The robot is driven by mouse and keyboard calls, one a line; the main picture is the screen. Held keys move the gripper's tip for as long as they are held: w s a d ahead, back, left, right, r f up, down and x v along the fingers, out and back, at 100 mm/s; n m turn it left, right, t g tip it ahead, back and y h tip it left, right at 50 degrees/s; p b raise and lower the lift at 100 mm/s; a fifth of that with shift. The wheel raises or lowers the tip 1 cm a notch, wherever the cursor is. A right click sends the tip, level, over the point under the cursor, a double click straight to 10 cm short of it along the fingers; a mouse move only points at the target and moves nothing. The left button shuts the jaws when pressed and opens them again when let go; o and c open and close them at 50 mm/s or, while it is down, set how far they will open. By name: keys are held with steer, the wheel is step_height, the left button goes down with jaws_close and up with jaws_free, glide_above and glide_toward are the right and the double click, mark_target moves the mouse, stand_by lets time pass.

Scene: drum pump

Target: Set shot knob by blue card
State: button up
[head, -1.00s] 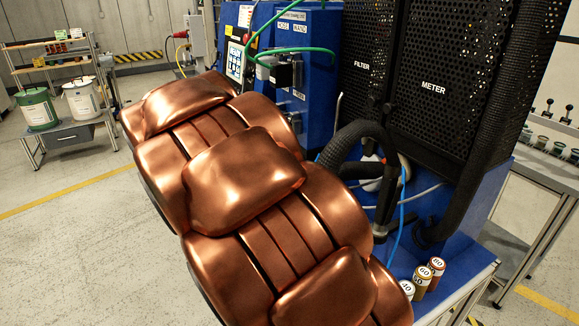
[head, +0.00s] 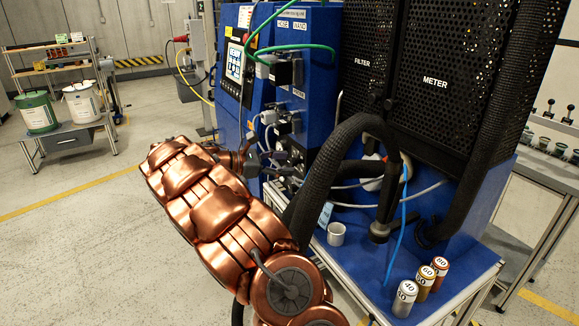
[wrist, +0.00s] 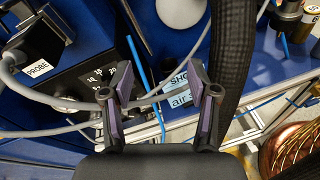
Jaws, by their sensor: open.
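My gripper (head: 277,160) is in front of the blue pump cabinet in the head view, partly hidden by my arm. In the wrist view its two fingers (wrist: 160,80) are open, and a grey cable crosses between them. A light blue card (wrist: 183,92) with dark print, partly readable as "SHO" and "air", lies beyond the right finger, which covers part of it. It also shows in the head view (head: 325,215). A black box with white dial numbers (wrist: 97,78) is left of the fingers; I cannot make out the knob or its setting.
A thick black hose (head: 320,180) loops close right of my gripper. A "PROBE" label (wrist: 38,68) is left of the dial numbers. Open floor lies to the left.

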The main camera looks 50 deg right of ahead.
mark_target(290, 164)
steer(key=w+d+f+n+t+h+b, duration=0.1)
steer(key=w+d+f+n+h, duration=0.3)
steer(key=w+f, duration=0.5)
steer(key=shift+n+y, duration=0.4)
steer(key=shift+w+d+r+p+x, duration=0.1)
steer(key=shift+w+p+x, duration=0.15)
steer(key=shift+x, duration=1)
steer(key=shift+w+d+r+p+x, duration=0.15)
steer(key=shift+w+x, duration=0.1)
steer(key=shift+x, duration=0.95)
steer(key=shift+w+r+p+x, duration=0.1)
steer(key=shift+w+p+x, duration=0.15)
steer(key=shift+x, duration=1)
steer(key=shift+c, duration=0.4)
steer(key=c, duration=1)
steer(key=shift+d, duration=0.1)
jaws_close()
steer(key=shift+f+b, duration=0.1)
steer(key=shift+b, duration=0.4)
